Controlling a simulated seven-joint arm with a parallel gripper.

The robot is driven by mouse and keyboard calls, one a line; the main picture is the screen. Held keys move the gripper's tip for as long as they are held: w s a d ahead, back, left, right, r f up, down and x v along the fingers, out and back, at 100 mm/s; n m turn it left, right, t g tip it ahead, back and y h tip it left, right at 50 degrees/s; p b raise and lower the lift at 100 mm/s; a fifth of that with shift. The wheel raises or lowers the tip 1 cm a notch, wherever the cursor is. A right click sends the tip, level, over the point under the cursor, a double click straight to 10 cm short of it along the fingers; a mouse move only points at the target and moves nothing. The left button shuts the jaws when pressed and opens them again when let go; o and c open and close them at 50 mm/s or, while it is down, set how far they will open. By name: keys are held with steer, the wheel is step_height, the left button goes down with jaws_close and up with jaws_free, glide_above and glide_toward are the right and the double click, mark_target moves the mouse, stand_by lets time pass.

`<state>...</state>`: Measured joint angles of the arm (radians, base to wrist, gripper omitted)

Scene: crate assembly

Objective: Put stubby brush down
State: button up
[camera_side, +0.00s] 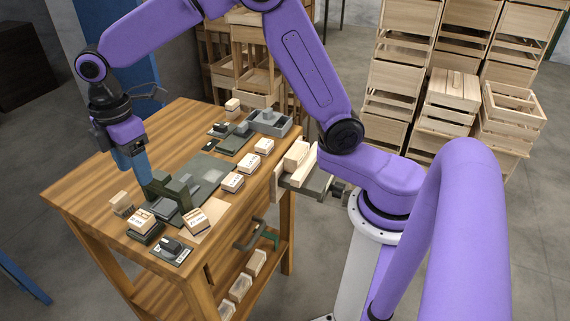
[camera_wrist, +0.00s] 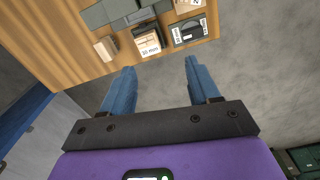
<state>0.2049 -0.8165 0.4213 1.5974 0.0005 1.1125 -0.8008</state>
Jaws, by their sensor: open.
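My gripper (camera_side: 140,178) has blue fingers and hangs at the left part of the wooden table, seen beside the dark green block fixture. In the wrist view my gripper (camera_wrist: 158,70) is open, with nothing between its fingers. I cannot tell for sure which piece is the stubby brush. A small plain wooden block (camera_side: 122,204) stands near the table's left edge; it also shows in the wrist view (camera_wrist: 105,48). A dark piece on a labelled plate (camera_side: 171,249) lies at the near corner; it also shows in the wrist view (camera_wrist: 188,31).
A dark green fixture (camera_side: 171,187) rises from a grey-green plate (camera_side: 205,173) mid-table. Labelled wooden blocks (camera_side: 142,220) stand around it, one marked 30 mm in the wrist view (camera_wrist: 149,42). A grey tray (camera_side: 284,128) is at the far end. The table's left far side (camera_side: 85,185) is bare.

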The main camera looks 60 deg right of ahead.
steer(key=s+d+m, duration=0.1)
steer(key=s+d, duration=0.4)
steer(key=s, duration=0.4)
steer(key=s+d+f+m, duration=0.1)
steer(key=s+d, duration=0.4)
steer(key=s, duration=0.5)
steer(key=s+d+m, duration=0.1)
steer(key=s+d, duration=0.4)
steer(key=s, duration=0.5)
steer(key=shift+s+f+m, duration=0.15)
steer(key=shift+s+m, duration=0.1)
steer(key=shift+m, duration=0.05)
steer(key=shift+o, duration=0.5)
steer(key=shift+w+a, duration=0.1)
